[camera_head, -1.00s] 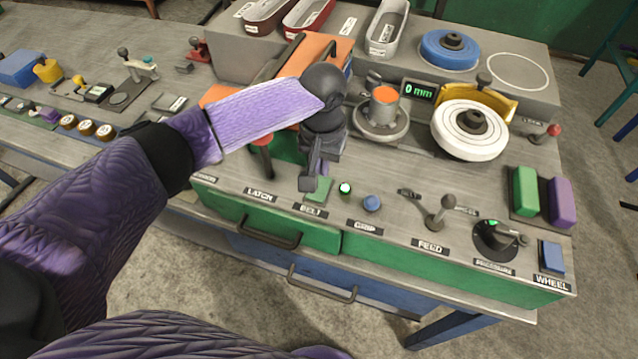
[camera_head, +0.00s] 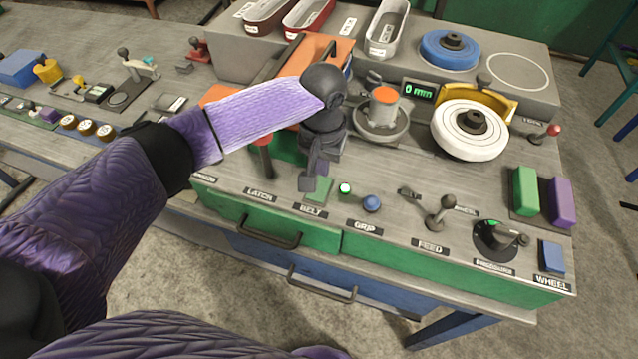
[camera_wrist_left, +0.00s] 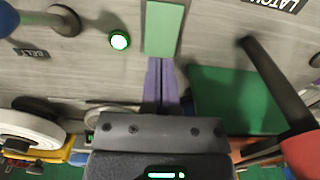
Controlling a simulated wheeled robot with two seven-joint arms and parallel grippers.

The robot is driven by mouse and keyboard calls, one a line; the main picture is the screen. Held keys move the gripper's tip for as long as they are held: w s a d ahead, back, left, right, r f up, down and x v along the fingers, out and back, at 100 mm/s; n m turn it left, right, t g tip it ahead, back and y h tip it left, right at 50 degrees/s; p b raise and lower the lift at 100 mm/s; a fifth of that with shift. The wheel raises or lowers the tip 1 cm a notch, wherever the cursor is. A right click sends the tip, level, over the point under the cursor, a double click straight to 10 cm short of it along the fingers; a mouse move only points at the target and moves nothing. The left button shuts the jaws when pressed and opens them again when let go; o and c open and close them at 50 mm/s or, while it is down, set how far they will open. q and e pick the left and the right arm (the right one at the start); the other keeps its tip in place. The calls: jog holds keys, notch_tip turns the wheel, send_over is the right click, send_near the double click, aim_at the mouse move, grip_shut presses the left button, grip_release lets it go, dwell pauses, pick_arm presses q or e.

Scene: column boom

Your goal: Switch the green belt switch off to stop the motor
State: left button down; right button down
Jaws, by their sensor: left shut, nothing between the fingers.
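The green belt switch (camera_head: 320,188) is a flat green rectangle on the bench top, behind the BELT label (camera_head: 311,211). It also shows at the top of the left wrist view (camera_wrist_left: 163,28). A small round lamp (camera_head: 345,188) beside it glows green and shows in the wrist view too (camera_wrist_left: 120,40). My left gripper (camera_head: 321,177) hangs over the switch and partly covers it. In the wrist view its purple fingers (camera_wrist_left: 160,62) are together and empty, with tips at the switch's near edge. I cannot tell whether they touch it. My right gripper is not in view.
A blue knob (camera_head: 372,203) stands right of the lamp. A red-handled lever (camera_head: 263,155) stands left of the gripper. Further right are the feed lever (camera_head: 441,213), a pressure dial (camera_head: 494,238) and a white wheel (camera_head: 468,130). An orange-topped cylinder (camera_head: 384,105) stands behind.

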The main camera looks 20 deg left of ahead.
aim_at(321, 180)
pick_arm(q)
jog(key=shift+f+b, duration=0.45)
jog(key=shift+f, duration=0.75)
dwell(0.7)
notch_tip(321, 180, up, 7)
jog(key=p, duration=0.8)
jog(key=shift+r+p, duration=0.15)
jog(key=shift+p, duration=0.25)
